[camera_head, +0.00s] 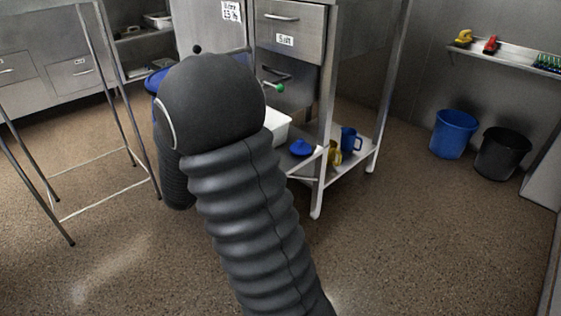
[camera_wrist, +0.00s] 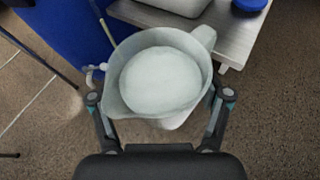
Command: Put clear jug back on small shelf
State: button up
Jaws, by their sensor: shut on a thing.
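In the wrist view, my gripper (camera_wrist: 160,97) is shut on the clear jug (camera_wrist: 125,108), one finger on each side. The jug looks pale and translucent; I look down into its open top, and its handle points to the upper right. Below it is floor; a low metal shelf (camera_wrist: 232,28) lies just beyond. In the head view my arm hides gripper and jug. There the low shelf (camera_head: 328,172) is under the steel drawer unit, and a small wall shelf (camera_head: 505,55) is at the upper right. I cannot tell which is the named small shelf.
The low shelf holds a white tub (camera_head: 279,125), a blue lidded item (camera_head: 301,147), a yellow jug (camera_head: 334,153) and a blue jug (camera_head: 349,139). A blue bin (camera_wrist: 65,30) stands left of the shelf. A blue bucket (camera_head: 453,134) and black bucket (camera_head: 502,152) stand right.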

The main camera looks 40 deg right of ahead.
jog(key=s+d+r+m+g+h+p, duration=0.1)
jog(key=s+d+r+m+g+p, duration=0.2)
jog(key=d, duration=0.5)
jog(key=s+d+r+m+g+h+p, duration=0.1)
jog(key=s+d+r+m+g+p, duration=0.3)
jog(key=s+d+m+g, duration=0.4)
jog(key=shift+s+d+r+g+h, duration=0.3)
jog(key=shift+s+d+r+g, duration=0.4)
jog(key=shift+r+g, duration=0.25)
jog(key=w+d+f, duration=0.1)
jog(key=w+f, duration=0.1)
jog(key=w, duration=0.1)
jog(key=w+d+f, duration=0.1)
jog(key=w+f, duration=0.1)
jog(key=w, duration=0.2)
jog(key=w+d+f, duration=0.2)
jog(key=w+f, duration=0.1)
jog(key=shift+w, duration=0.2)
jog(key=shift+f, duration=1.9)
jog(key=shift+f, duration=0.1)
jog(key=shift+f, duration=0.15)
jog(key=o, duration=1.7)
jog(key=shift+c, duration=0.2)
